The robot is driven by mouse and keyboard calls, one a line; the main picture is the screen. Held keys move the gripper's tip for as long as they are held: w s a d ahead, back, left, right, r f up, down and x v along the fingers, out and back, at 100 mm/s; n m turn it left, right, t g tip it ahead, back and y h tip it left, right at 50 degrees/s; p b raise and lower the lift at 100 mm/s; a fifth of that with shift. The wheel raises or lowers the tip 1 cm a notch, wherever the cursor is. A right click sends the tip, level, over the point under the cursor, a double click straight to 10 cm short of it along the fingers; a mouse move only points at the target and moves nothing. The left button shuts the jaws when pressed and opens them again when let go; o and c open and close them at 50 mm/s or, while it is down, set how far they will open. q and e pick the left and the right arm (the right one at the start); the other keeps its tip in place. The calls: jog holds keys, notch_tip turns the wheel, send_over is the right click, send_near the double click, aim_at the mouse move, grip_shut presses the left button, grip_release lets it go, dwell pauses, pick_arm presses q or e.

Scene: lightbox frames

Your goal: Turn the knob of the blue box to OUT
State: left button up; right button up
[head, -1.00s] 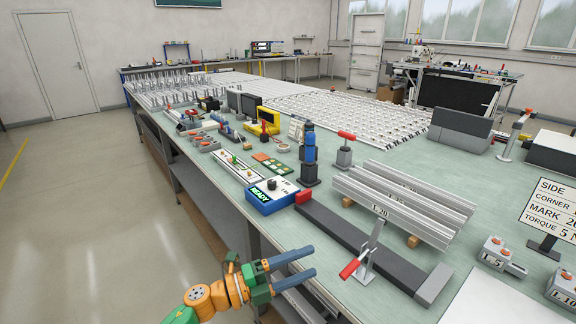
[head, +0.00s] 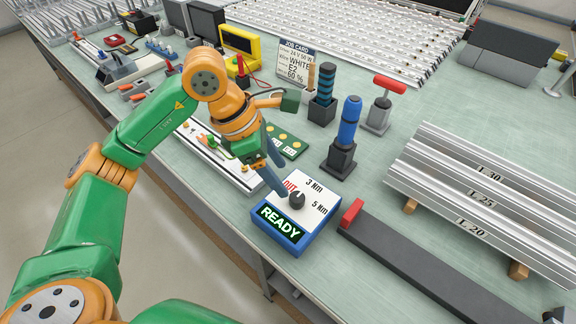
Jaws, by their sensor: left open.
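The blue box (head: 316,238) sits near the table's front edge. Its white top has a dark round knob (head: 297,200) and the marks OUT in red, 3 Nm and 5 Nm. A green READY sign is on its front. I cannot tell which mark the knob points at. My left gripper (head: 277,183) is open, its grey-blue fingers pointing down at the box's far left part, close to the knob and the OUT mark. I cannot tell whether a fingertip touches the knob. My right gripper is not in view.
A blue screwdriver in a dark stand (head: 346,135) is behind the box. A dark bar with a red end (head: 410,262) lies to its right, near aluminium profiles (head: 490,190). A board with green parts (head: 222,160) lies left, partly behind my arm. A job card (head: 296,65) stands farther back.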

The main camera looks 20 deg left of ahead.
aim_at(296, 197)
pick_arm(q)
jog(key=x, duration=0.4)
jog(key=s+d+p+x, duration=0.1)
jog(key=x, duration=0.1)
jog(key=shift+d+f, duration=0.1)
jog(key=shift+d, duration=0.05)
jog(key=shift+w+f, duration=0.2)
jog(key=shift+w, duration=0.05)
jog(key=shift+s, duration=0.1)
grip_shut()
